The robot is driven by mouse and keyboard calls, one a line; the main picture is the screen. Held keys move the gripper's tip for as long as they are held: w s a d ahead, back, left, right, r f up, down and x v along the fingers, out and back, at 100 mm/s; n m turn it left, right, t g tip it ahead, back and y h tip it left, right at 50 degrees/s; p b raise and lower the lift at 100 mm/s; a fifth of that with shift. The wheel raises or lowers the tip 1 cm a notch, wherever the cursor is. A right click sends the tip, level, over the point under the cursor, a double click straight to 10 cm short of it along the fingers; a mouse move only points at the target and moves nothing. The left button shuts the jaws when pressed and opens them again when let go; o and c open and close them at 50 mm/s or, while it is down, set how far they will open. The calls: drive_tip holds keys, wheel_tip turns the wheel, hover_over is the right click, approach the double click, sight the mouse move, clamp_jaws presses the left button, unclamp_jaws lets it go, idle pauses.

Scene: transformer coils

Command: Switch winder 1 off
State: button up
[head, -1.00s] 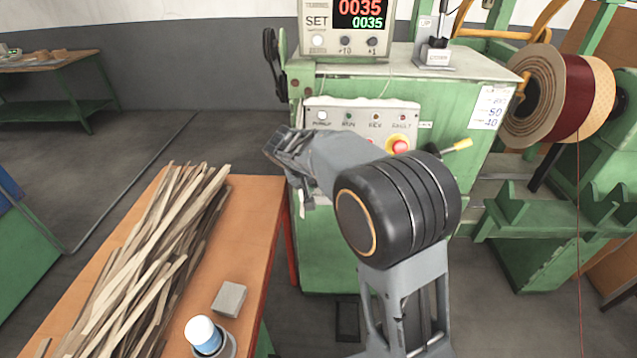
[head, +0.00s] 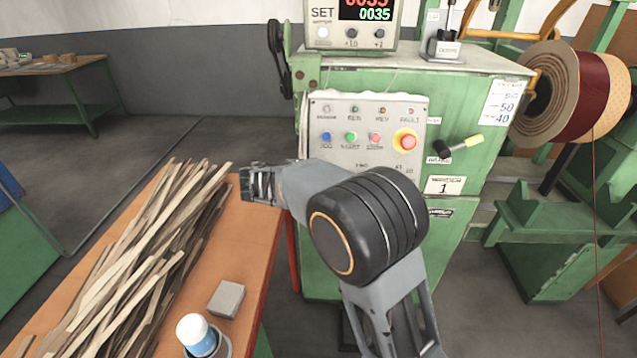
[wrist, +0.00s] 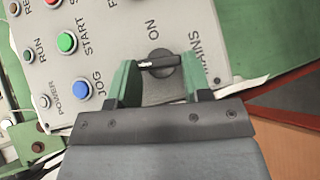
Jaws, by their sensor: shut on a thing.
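Winder 1 is the green machine (head: 400,95) with a "1" label (head: 444,186) on its front. Its pale control panel (head: 325,100) carries lamps and buttons. In the wrist view the panel (wrist: 115,25) appears turned on its side. My gripper (wrist: 161,75) has its two green fingers shut on the dark mains switch (wrist: 158,60), one on each side. The switch handle lies level in this view, with a pale mark at its left. "ON" is printed above it and "MAINS" to its right. In the head view my gripper (head: 258,185) is at the panel's lower left; the switch is hidden.
A red emergency button (head: 407,142) on a yellow ring and a yellow-tipped lever (head: 460,145) are at the right of the panel. An orange bench (head: 235,250) with wood strips (head: 150,250), a grey block (head: 226,298) and a blue-and-white bottle (head: 197,335) stands at left.

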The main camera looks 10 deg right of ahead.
drive_tip(key=shift+f+n+t+h+b, duration=0.15)
drive_tip(key=shift+n+t+h+b, duration=0.2)
drive_tip(key=shift+n, duration=0.35)
drive_tip(key=o, duration=0.9)
drive_tip(key=shift+s+a, duration=0.1)
drive_tip(key=v, duration=1.3)
drive_tip(key=shift+s+a, duration=0.15)
drive_tip(key=shift+a, duration=0.15)
